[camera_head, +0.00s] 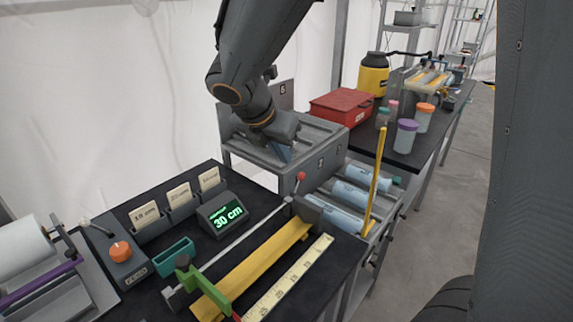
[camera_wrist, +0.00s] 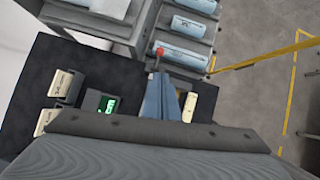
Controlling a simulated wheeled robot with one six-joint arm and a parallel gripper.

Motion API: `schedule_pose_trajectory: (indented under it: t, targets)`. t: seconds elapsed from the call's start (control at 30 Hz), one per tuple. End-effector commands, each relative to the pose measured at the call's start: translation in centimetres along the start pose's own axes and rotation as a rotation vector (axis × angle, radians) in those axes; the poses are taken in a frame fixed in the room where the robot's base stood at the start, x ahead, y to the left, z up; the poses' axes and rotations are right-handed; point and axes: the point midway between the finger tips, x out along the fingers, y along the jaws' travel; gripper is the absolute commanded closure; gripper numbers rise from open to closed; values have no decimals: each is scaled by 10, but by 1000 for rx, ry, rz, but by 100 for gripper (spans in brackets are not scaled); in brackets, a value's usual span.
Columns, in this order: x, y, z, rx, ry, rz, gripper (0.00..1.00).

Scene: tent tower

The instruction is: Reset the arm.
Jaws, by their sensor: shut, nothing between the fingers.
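My dark grey arm reaches down from the top of the head view. My gripper (camera_head: 285,152) hangs over the grey slotted rack behind the bench, its fingers partly hidden by the wrist. In the wrist view, the blue-grey fingers of my gripper (camera_wrist: 161,88) are together, with nothing held between them. The fingertips appear close to a red knob in that view, but I cannot tell the distance.
A black bench (camera_head: 150,290) holds a 30 cm display (camera_head: 222,213), a yellow bar (camera_head: 255,268) and a red-knobbed lever (camera_head: 300,177). Blue rolls (camera_head: 335,214) lie on a rack to the right. A red box (camera_head: 343,105) stands behind. Grey floor (camera_head: 455,190) is clear at right.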

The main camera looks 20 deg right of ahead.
Motion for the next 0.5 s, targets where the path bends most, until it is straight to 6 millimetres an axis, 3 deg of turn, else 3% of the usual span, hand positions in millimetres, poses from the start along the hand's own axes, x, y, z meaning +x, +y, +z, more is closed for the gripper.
schedule_pose_trajectory:
  t: [0.17,0.27,0.37,0.5]
  targets:
    - [-12,0,1,-1,0,1,100]
    - [-4,-11,-8,111,38,-13,100]
    - [12,-32,-25,374,114,-48,100]
    - [36,-68,-58,903,234,-144,100]
